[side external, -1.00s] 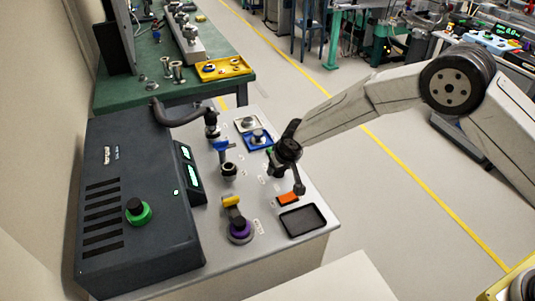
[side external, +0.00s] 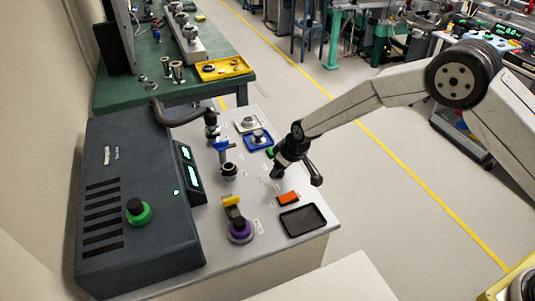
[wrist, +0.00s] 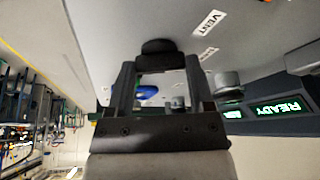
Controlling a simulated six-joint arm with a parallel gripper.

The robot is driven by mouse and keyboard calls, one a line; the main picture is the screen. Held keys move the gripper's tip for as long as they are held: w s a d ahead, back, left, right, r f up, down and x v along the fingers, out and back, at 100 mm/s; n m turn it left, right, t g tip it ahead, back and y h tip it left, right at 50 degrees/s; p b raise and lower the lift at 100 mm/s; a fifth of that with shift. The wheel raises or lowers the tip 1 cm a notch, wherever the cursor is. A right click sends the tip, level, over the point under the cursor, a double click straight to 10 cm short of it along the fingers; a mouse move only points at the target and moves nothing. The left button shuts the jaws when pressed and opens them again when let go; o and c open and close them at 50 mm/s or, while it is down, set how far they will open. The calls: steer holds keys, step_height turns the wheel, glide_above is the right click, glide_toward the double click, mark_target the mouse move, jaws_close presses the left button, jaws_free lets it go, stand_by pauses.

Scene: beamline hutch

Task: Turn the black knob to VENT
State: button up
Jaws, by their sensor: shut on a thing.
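My gripper (side external: 277,172) points down at the right side of the grey panel (side external: 262,205). In the wrist view my gripper (wrist: 160,68) has its two fingers on either side of the black knob (wrist: 157,48), shut on it. Only part of the knob shows; in the side view the gripper hides it. A white VENT label (wrist: 212,22) lies on the panel to the right of the knob in the wrist view. A second white label (wrist: 207,54) sits below it, too small to read. I cannot tell where the knob's pointer is.
An orange block (side external: 288,199) and a black tray (side external: 303,219) lie in front of the gripper. A purple-based knob (side external: 241,230), blue-handled valve (side external: 222,146) and blue tray (side external: 258,140) are to the left. A dark instrument box (side external: 125,247) stands farther left.

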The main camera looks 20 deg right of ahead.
steer(key=shift+w+d+n+g+y, duration=0.1)
steer(key=shift+n+g+y, duration=0.35)
steer(key=shift+n, duration=1.15)
steer(key=shift+w+d+n+g+y, duration=0.1)
steer(key=shift+n+g+y, duration=0.35)
steer(key=shift+n, duration=1.15)
steer(key=shift+r, duration=0.1)
steer(key=o, duration=1.2)
steer(key=shift+o, duration=0.2)
steer(key=shift+r, duration=0.1)
steer(key=v, duration=0.7)
steer(key=shift+r, duration=0.25)
steer(key=shift+s+d, duration=0.15)
steer(key=shift+d, duration=0.05)
steer(key=s+d+r+m+h, duration=0.2)
steer(key=s+d+m, duration=0.4)
steer(key=s, duration=0.7)
steer(key=s+d+r+m+h, duration=0.1)
steer(key=s+d+r+m, duration=0.3)
steer(key=s+d, duration=0.7)
steer(key=s+m, duration=0.1)
steer(key=s, duration=0.2)
steer(key=shift+r+m+h, duration=0.2)
steer(key=shift+m+h, duration=0.2)
